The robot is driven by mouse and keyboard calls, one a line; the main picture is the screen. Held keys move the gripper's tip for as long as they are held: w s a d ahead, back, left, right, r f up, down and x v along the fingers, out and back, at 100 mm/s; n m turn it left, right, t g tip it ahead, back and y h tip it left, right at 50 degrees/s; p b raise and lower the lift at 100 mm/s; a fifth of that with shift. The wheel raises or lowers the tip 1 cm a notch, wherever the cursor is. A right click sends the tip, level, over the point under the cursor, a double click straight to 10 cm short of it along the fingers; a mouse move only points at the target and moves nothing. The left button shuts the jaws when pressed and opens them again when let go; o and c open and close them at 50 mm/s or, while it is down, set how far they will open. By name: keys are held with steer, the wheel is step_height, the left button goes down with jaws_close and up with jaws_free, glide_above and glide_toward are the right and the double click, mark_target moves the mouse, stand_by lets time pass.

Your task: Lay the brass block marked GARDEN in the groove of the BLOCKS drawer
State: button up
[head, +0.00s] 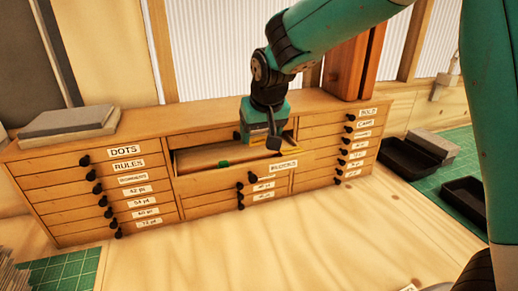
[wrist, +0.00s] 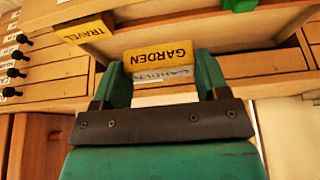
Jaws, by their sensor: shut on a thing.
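The yellow brass block marked GARDEN (wrist: 158,54) is between the two green fingers of my gripper (wrist: 160,72) in the wrist view, its lettering facing the camera. My gripper is shut on it. In the head view my gripper (head: 262,138) is over the back right part of the open BLOCKS drawer (head: 245,168), and the block cannot be made out clearly there. A second yellow block marked TRAVEL (wrist: 85,30) is left of GARDEN in the wrist view. The groove is not clearly visible, and I cannot tell whether GARDEN touches the drawer.
A small green piece (head: 224,163) is in the drawer, left of my gripper. Shut labelled drawers with black knobs flank it. A grey slab (head: 68,121) lies on the cabinet top at left; a reddish-brown wooden piece (head: 345,68) stands behind right. Black trays (head: 405,156) sit at right.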

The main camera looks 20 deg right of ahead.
mark_target(260, 155)
steer(key=shift+f+p, duration=0.65)
steer(key=shift+f, duration=2.35)
steer(key=shift+f, duration=0.1)
steer(key=o, duration=1.1)
steer(key=shift+o, duration=0.2)
steer(key=shift+r, duration=0.2)
steer(key=b+v, duration=0.3)
steer(key=v, duration=0.9)
steer(key=s+a+f+n+g+y, duration=0.2)
steer(key=s+n, duration=0.1)
steer(key=s, duration=0.9)
steer(key=s+a+f+n+g+y, duration=0.2)
steer(key=s+n, duration=0.2)
steer(key=s, duration=0.9)
steer(key=shift+s+a, duration=0.3)
steer(key=shift+a, duration=0.05)
